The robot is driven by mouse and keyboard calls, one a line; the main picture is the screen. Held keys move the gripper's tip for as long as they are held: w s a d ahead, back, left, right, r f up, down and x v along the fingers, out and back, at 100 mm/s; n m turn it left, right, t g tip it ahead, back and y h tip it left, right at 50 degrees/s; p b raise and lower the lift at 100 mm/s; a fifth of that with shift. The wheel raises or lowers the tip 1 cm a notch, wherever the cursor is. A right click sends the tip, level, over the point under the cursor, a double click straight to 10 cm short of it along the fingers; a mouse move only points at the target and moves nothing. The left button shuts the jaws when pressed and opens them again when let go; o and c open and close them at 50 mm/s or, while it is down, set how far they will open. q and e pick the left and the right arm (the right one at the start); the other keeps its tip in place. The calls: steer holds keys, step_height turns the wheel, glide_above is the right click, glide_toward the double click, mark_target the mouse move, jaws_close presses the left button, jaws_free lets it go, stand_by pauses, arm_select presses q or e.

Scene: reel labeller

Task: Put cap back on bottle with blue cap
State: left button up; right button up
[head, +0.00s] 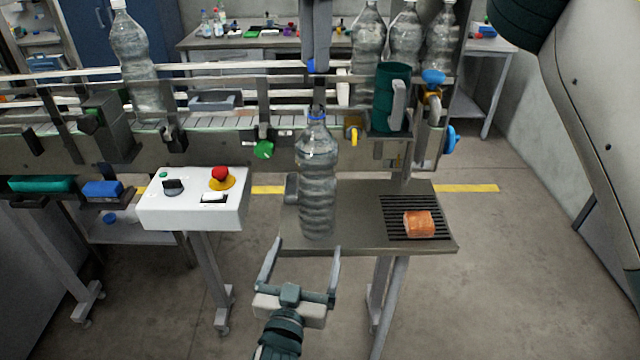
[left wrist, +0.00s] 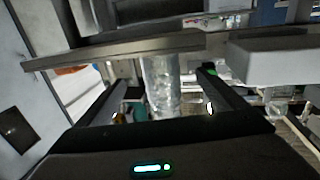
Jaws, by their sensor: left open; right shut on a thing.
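A clear ribbed bottle (head: 317,180) stands upright on a small metal side table (head: 360,215). A blue band (head: 316,116) shows at its top; I cannot tell whether this is a cap or a neck ring, as dark machine parts lie behind it. My left gripper (head: 303,247) is open and empty, in front of the table's near edge, apart from the bottle. The left wrist view shows the bottle (left wrist: 162,85) beyond and between the open fingers.
An orange-brown block (head: 420,224) lies on the table's black grate. A control box (head: 195,205) with a red button stands to the left. Behind is a conveyor (head: 205,125) with rails, a bottle (head: 135,55) and a dark green mug (head: 391,98). More bottles stand at the upper right.

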steer(key=shift+s+a+r, duration=0.1)
steer(key=shift+s+r, duration=0.1)
steer(key=shift+s, duration=0.1)
arm_select(q)
steer(key=shift+s+r, duration=0.15)
arm_select(e)
steer(key=shift+w, duration=0.1)
steer(key=shift+w+f, duration=0.1)
arm_select(q)
steer(key=shift+w+d, duration=0.1)
steer(key=shift+w, duration=0.7)
steer(key=w, duration=0.3)
steer(key=w+d, duration=0.1)
steer(key=w, duration=0.3)
steer(key=w+d, duration=0.1)
steer(key=w, duration=0.2)
steer(key=shift+w, duration=0.15)
steer(key=c, duration=1.6)
arm_select(e)
glide_above(315, 107)
steer(key=shift+f, duration=2.45)
